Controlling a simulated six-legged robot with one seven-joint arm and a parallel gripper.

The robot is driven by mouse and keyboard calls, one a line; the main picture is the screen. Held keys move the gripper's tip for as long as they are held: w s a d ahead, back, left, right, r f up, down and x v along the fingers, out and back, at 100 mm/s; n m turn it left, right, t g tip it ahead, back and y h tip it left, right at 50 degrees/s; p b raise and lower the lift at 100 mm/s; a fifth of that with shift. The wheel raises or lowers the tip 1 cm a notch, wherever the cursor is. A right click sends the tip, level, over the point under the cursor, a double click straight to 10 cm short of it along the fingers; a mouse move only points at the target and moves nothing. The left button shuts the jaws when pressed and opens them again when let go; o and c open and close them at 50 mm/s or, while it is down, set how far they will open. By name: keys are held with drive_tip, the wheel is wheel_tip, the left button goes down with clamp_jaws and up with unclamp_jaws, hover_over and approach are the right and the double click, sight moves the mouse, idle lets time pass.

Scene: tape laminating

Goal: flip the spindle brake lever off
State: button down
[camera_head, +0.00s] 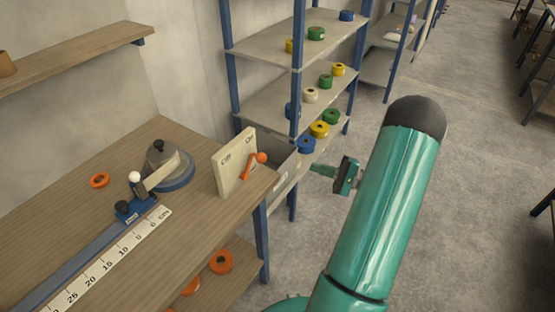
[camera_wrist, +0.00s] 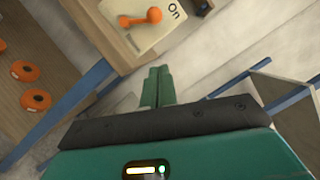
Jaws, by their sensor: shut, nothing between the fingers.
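The spindle brake lever (camera_head: 255,164) is orange with a ball end, mounted on a cream panel (camera_head: 232,165) marked "Off" at left and "On" at right. The panel stands upright at the right end of the workbench. The lever tilts up to the right, its ball on the "On" side. In the wrist view, the lever (camera_wrist: 140,18) and the panel (camera_wrist: 165,38) show at the top. My gripper (camera_head: 314,168) is to the right of the panel, past the bench end and apart from the lever. Its fingers (camera_wrist: 158,72) are shut together with nothing between them.
The workbench (camera_head: 110,165) carries a spindle with a grey cap (camera_head: 168,158), a blue-based device, a ruler (camera_head: 110,260) and an orange roll (camera_head: 99,180). A blue-framed shelf (camera_head: 275,100) with coloured tape rolls stands behind my gripper. The floor at right is largely open.

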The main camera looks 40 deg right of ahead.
drive_tip(key=shift+a, duration=0.15)
drive_tip(key=s+a+r+x, duration=0.1)
drive_tip(key=x, duration=1.1)
drive_tip(key=shift+a+r, duration=0.15)
drive_tip(key=shift+a, duration=0.45)
